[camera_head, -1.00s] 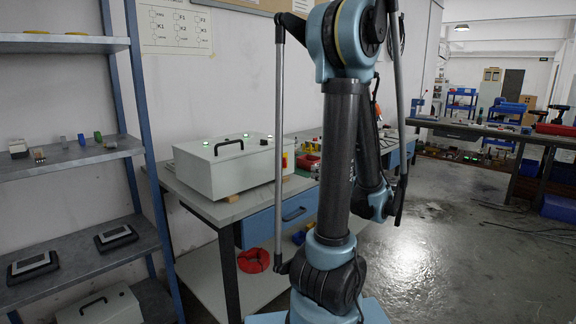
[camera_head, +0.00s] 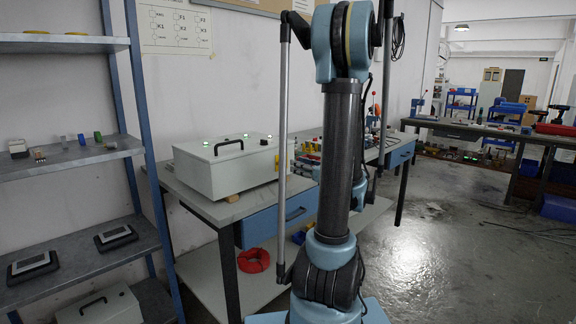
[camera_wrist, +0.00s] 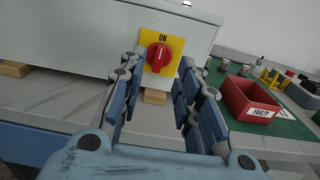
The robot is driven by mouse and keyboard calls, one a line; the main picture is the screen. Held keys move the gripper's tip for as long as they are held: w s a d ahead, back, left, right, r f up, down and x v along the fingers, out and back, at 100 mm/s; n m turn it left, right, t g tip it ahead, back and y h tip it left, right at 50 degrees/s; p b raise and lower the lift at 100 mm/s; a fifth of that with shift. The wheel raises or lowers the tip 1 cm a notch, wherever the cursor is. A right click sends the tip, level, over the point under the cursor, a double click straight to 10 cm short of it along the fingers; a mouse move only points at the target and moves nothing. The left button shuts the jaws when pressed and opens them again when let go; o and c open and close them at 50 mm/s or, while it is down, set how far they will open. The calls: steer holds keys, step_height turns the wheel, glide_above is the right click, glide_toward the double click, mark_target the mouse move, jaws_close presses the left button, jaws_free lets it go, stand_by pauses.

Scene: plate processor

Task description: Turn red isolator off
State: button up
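The red isolator (camera_wrist: 158,57) is a round red knob on a yellow plate (camera_wrist: 174,44) marked "ON" above it. It is on the side of the grey-white box (camera_wrist: 70,35), and its handle bar looks roughly upright, toward the "ON" mark. My gripper (camera_wrist: 157,68) is open, with one finger on each side of the knob in the wrist view. Nothing is between the fingers except the view of the knob; I cannot tell whether they touch it.
A red bin labelled "FAULTY" (camera_wrist: 250,102) sits on a green mat (camera_wrist: 285,125) right of the box. Wooden blocks (camera_wrist: 154,96) support the box. The bench (camera_head: 235,207) is against the wall, with a shelf rack (camera_head: 75,155) left.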

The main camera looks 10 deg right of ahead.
mark_target(286, 161)
steer(key=shift+x, duration=3)
jaws_close()
steer(key=shift+a, duration=0.15)
